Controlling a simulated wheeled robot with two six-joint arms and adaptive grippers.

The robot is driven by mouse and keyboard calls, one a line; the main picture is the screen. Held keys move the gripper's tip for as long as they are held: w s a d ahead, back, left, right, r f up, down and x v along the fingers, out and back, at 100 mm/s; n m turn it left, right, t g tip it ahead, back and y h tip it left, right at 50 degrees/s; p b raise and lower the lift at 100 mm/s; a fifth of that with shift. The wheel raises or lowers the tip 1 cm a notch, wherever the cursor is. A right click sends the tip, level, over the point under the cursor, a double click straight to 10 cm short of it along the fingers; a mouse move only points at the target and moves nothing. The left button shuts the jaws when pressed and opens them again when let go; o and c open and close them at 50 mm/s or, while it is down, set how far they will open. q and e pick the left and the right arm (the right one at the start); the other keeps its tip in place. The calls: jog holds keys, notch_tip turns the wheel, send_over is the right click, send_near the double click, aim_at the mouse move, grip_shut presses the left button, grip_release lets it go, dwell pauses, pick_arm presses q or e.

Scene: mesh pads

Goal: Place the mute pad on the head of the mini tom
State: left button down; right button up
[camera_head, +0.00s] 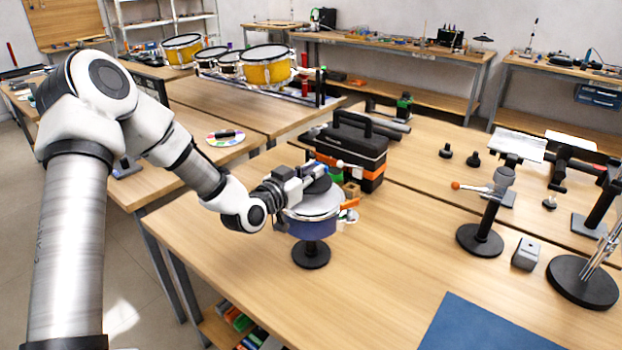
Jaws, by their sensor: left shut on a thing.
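The mini tom (312,227) is a small blue drum with a pale head and a bright rim, upright on a round black stand on the front table. A dark round mute pad (320,189) shows at the drum's far side, over or on its head. My left gripper (306,176) is shut on the mute pad, reaching in from the left just above the drum. The gripper hides part of the pad, and I cannot tell whether the pad touches the head. My right gripper is not in view.
A black toolbox (352,146) stands close behind the drum, with small orange and green items beside the drum. A black-based stand (480,240) and a grey block (525,254) are to the right. A blue mat (485,325) lies at the front. The table between is clear.

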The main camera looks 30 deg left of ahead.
aim_at(311, 185)
pick_arm(q)
notch_tip(311, 185, down, 3)
jog(key=shift+r, duration=0.1)
jog(key=shift+w+f, duration=0.15)
jog(key=shift+f, duration=0.25)
jog(key=shift+f, duration=0.15)
jog(key=c, duration=1.1)
grip_release()
jog(key=shift+c, duration=0.2)
